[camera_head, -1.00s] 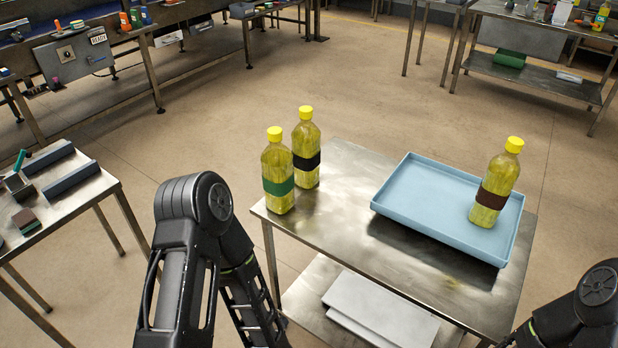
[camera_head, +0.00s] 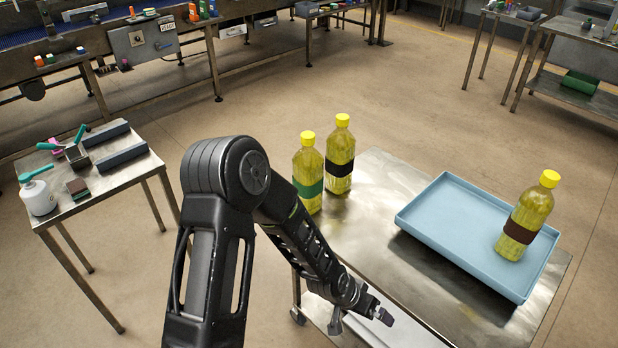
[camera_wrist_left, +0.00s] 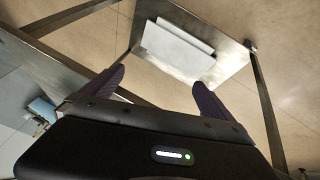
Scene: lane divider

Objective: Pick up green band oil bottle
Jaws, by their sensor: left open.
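The green band oil bottle (camera_head: 308,168), yellow with a yellow cap, stands upright at the left corner of the metal table (camera_head: 385,210) in the head view. A black band bottle (camera_head: 340,160) stands just behind and to its right. My left arm passes in front of the green band bottle's lower left side. My left gripper (camera_head: 360,318) is lower in the picture, near the table's front edge, apart from the bottle. In the left wrist view its fingers (camera_wrist_left: 158,78) are spread and empty, with no bottle in sight. My right gripper is not in view.
A blue tray (camera_head: 425,222) on the table's right side holds a brown band bottle (camera_head: 525,215). White sheets or boxes (camera_wrist_left: 177,52) lie on the lower shelf. A side table (camera_head: 110,185) with tools stands at left. The table's middle is clear.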

